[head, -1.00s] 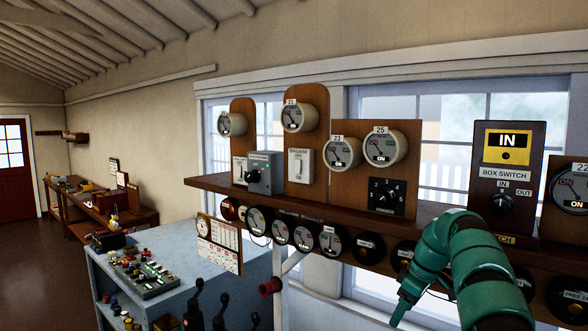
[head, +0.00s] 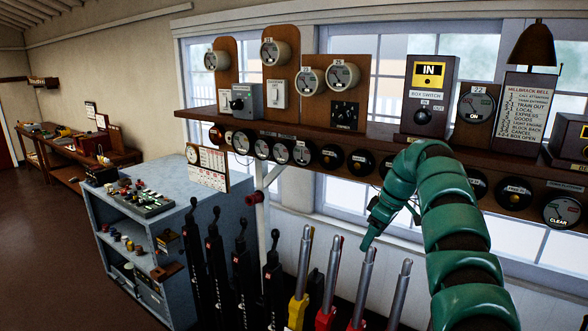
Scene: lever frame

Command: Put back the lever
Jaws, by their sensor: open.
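A row of levers stands in the lower middle of the head view. Several black levers (head: 241,275) are on the left. To their right are a yellow lever (head: 298,310), a red lever (head: 325,318) and another red lever (head: 356,322), all with bare metal handles. A further metal handle (head: 400,292) stands at the right end; its base is out of view. My green gripper (head: 368,240) points down, at the top of the second red lever's handle in the picture. Whether it touches the handle cannot be told. The jaws are small and partly hidden.
A wooden shelf (head: 290,128) with dials and switches runs above the levers, with round indicators (head: 331,156) below it. A blue-grey cabinet (head: 145,235) stands at left. Open floor (head: 50,260) lies further left.

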